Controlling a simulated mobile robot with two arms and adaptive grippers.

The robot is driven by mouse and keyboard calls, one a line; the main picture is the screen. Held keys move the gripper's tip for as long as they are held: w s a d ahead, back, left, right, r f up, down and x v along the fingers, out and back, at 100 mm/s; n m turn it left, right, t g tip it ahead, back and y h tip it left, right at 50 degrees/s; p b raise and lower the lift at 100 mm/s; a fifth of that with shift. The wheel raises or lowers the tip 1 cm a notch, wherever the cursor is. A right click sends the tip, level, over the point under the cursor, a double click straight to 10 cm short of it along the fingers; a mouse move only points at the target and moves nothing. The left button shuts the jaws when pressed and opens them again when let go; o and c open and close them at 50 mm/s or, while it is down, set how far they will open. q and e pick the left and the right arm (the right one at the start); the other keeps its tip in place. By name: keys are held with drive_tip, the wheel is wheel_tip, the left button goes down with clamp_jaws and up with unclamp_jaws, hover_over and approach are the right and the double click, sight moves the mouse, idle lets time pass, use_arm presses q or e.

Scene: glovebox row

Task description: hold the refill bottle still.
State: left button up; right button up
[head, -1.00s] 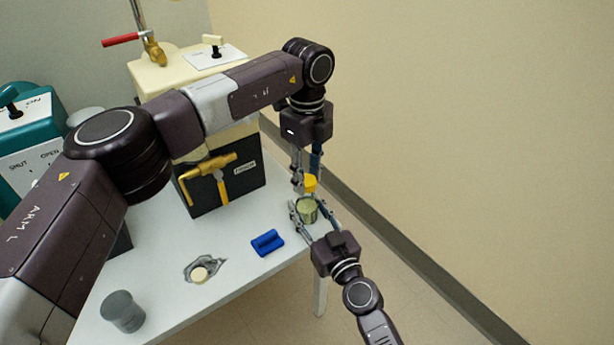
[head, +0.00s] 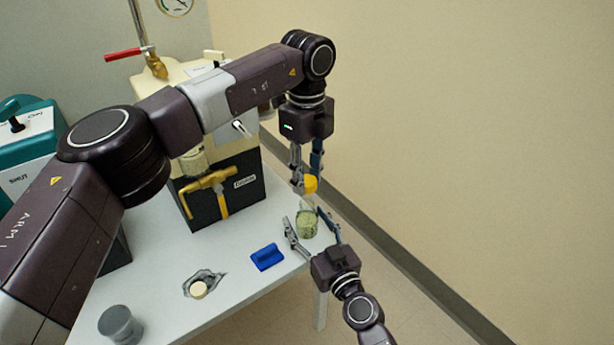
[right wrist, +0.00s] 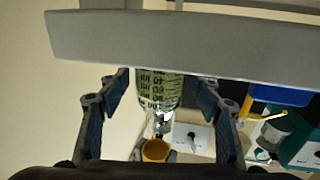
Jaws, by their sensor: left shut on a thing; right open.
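The refill bottle (head: 307,223) is clear, with greenish contents and a yellow cap (head: 311,184). It is upright at the right end of the white table. In the right wrist view the bottle (right wrist: 158,88) shows black scale marks, with the yellow cap (right wrist: 155,150) below it. My left gripper (head: 307,186) comes down from above and is shut at the yellow cap; its fingertips partly hide the cap. My right gripper (head: 313,229) is open, one finger on each side of the bottle, with visible gaps. Whether the bottle's base touches the table is unclear.
On the white table (head: 240,292) are a blue block (head: 267,257), a cream disc (head: 198,289) on a grey patch, and a grey cylinder (head: 120,325). Open floor lies to the right.

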drive_tip(key=v, duration=1.2)
